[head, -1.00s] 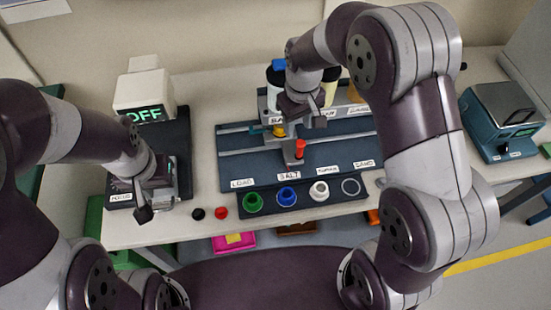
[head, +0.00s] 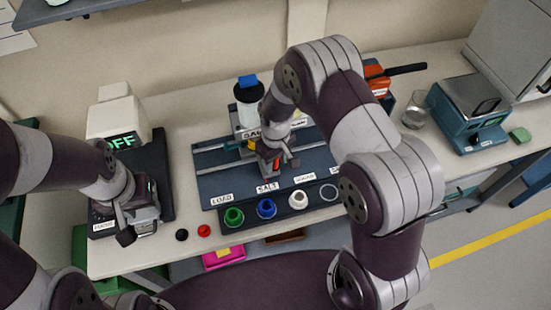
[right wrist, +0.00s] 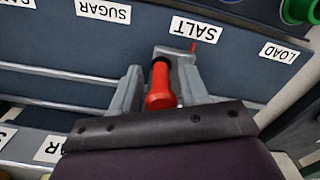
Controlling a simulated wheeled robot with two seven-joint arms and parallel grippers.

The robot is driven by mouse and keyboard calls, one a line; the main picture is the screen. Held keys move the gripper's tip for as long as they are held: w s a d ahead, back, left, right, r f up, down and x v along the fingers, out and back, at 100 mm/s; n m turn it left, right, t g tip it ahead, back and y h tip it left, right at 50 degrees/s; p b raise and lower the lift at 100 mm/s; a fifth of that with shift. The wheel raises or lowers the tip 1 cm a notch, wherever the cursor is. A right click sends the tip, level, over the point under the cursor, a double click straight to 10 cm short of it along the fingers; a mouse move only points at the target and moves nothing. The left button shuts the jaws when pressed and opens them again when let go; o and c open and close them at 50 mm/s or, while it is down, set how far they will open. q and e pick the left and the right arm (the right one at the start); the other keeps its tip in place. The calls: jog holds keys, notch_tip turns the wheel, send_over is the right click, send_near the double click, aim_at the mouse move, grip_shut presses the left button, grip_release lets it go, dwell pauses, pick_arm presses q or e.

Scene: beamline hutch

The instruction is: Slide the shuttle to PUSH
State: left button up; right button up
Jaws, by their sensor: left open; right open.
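The shuttle (right wrist: 178,56) is a small grey carriage with an upright red handle (right wrist: 160,85) and a thin red pointer. It is on the dark blue rail board (head: 225,183), with its pointer by the SALT label (right wrist: 197,29). My right gripper (head: 283,163) is down at the shuttle. In the right wrist view its open fingers (right wrist: 158,92) stand on either side of the red handle; I cannot tell whether they touch it. My left gripper (head: 130,228) is open and empty by the OFF display device (head: 124,141) at left. I cannot read a PUSH label.
A blue-capped bottle (head: 247,95) stands behind. A glass (head: 414,112) and teal device (head: 468,115) are at right.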

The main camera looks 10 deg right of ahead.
jog(key=shift+a, duration=0.15)
grip_shut()
jog(key=d, duration=1.5)
jog(key=d+b, duration=0.1)
jog(key=d, duration=0.6)
jog(key=shift+w+d, duration=0.15)
jog(key=shift+w, duration=0.25)
jog(key=shift+r, duration=0.1)
grip_release()
notch_tip(320, 180, up, 8)
jog(key=b, duration=0.1)
jog(key=shift+f, duration=0.25)
